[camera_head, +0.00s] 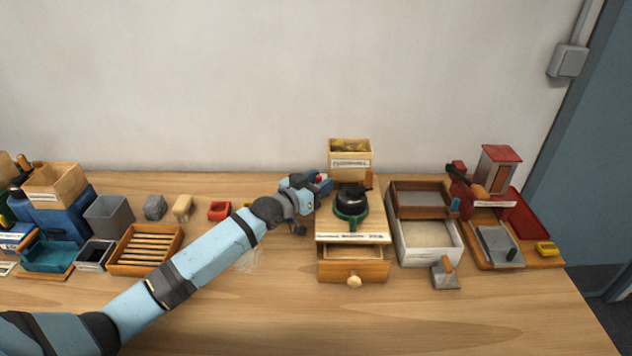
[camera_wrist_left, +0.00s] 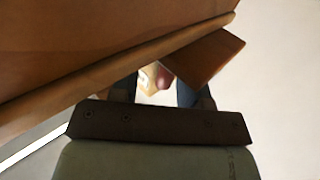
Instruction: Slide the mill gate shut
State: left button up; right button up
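The mill is a light wooden box (camera_head: 324,236) with a black dome (camera_head: 351,198) on a green ring and a drawer (camera_head: 371,271) standing partly out at its front. A wooden hopper (camera_head: 350,163) with a label stands at its back. My left gripper (camera_head: 325,183) is at the mill's back left corner, beside the hopper's lower part. A small red knob (camera_wrist_left: 163,76) shows between its two spread fingers in the left wrist view, near a brown wooden plate (camera_wrist_left: 207,58). The fingers look apart from the knob. The gate itself is mostly hidden. My right gripper is out of view.
A sieve tray over a white box (camera_head: 428,256) and a red device (camera_head: 497,170) stand right of the mill. A slatted wooden tray (camera_head: 130,265), a grey bin (camera_head: 109,216) and a red holder (camera_head: 219,211) stand left.

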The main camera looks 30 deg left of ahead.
pick_arm(q)
jog(key=v, duration=1.4)
jog(key=shift+w, duration=0.1)
dwell(1.2)
